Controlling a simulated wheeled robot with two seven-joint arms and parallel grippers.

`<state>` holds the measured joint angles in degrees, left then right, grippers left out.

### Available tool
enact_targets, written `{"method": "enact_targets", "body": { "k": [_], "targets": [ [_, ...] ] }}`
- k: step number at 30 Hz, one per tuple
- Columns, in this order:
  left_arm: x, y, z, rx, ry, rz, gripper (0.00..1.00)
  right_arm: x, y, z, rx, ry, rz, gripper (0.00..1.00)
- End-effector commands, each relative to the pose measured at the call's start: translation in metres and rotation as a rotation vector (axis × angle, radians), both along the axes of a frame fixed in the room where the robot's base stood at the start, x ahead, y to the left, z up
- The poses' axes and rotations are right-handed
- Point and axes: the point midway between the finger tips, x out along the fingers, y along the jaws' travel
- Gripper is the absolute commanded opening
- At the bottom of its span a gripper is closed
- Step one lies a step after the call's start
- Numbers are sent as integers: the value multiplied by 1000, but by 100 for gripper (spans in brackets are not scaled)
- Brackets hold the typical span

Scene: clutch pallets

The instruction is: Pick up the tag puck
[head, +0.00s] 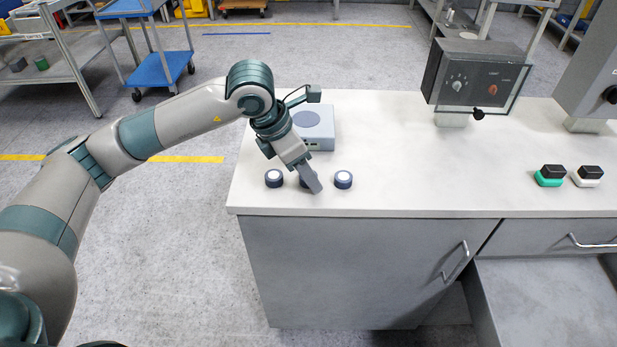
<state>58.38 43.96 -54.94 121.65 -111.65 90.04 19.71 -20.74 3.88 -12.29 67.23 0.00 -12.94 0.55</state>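Several small round pucks with dark sides and pale tops lie in a row near the front left of the white worktop. The left puck (274,178) and the right puck (343,180) are clear to see. A middle puck (302,183) is mostly hidden behind my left gripper (312,184). That gripper points down at the middle puck, its fingers seen edge-on. I cannot tell whether it is open, shut or touching the puck. Which puck the task means by tag puck does not show. My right gripper is not in view.
A grey box with a round pad (307,119) stands just behind the pucks. A control box with knobs (475,78) stands at the back right. A green-and-black block (550,175) and a white-and-black block (587,176) sit at the right. The middle of the worktop (430,165) is clear.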

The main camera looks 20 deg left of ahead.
Motion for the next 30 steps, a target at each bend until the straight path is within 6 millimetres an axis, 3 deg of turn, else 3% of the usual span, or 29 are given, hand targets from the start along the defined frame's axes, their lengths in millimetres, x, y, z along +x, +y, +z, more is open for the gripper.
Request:
{"method": "enact_targets", "body": {
  "k": [1,4,5,17,26,30],
  "targets": [
    [0,0,0,0,0,0,34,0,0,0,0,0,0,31],
    [0,0,0,0,0,0,10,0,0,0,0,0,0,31],
    [0,0,0,0,0,0,9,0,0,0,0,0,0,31],
    [0,0,4,0,-1,0,9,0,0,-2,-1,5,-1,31],
    [1,0,40,-1,-5,-1,9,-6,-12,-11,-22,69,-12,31],
    [-9,-26,55,-2,-5,-8,9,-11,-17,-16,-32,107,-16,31]
  ]
}}
